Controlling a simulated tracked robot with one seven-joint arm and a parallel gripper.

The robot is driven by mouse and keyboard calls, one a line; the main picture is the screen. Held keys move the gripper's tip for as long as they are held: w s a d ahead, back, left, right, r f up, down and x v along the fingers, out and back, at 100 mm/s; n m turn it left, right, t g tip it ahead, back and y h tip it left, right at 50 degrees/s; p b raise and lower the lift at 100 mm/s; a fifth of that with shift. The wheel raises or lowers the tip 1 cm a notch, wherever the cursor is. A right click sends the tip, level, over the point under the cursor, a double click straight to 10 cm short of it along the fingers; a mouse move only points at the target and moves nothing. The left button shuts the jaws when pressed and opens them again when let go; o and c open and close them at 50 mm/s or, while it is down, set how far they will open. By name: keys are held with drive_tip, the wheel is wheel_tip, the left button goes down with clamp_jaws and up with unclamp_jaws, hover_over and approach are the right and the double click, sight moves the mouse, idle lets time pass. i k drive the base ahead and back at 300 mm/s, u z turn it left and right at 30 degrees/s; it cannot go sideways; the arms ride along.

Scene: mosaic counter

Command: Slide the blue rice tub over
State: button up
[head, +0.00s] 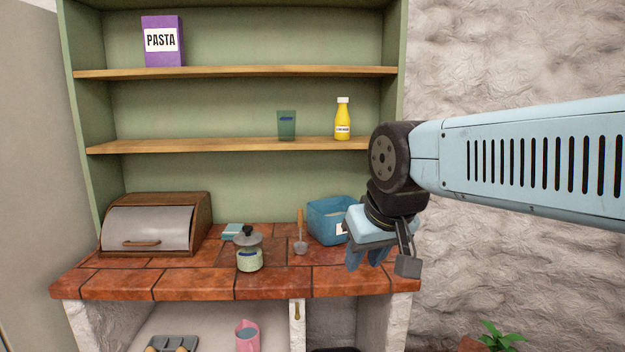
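The blue rice tub (325,224) stands on the red tiled counter (200,284) toward its right end. It is open at the top and has a white label on its front, partly hidden behind my gripper. My gripper (368,262) hangs in front of and to the right of the tub, pointing down near the counter's right front edge.
A scoop with a wooden handle (300,230) stands left of the tub. A lidded jar (249,252), a small blue box (232,231) and a bread bin (152,227) are farther left. Shelves above hold a pasta box (162,40), a green cup (286,125) and a yellow bottle (342,120).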

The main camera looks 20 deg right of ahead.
sight(326, 216)
drive_tip(key=u, duration=0.05)
drive_tip(key=i, duration=0.95)
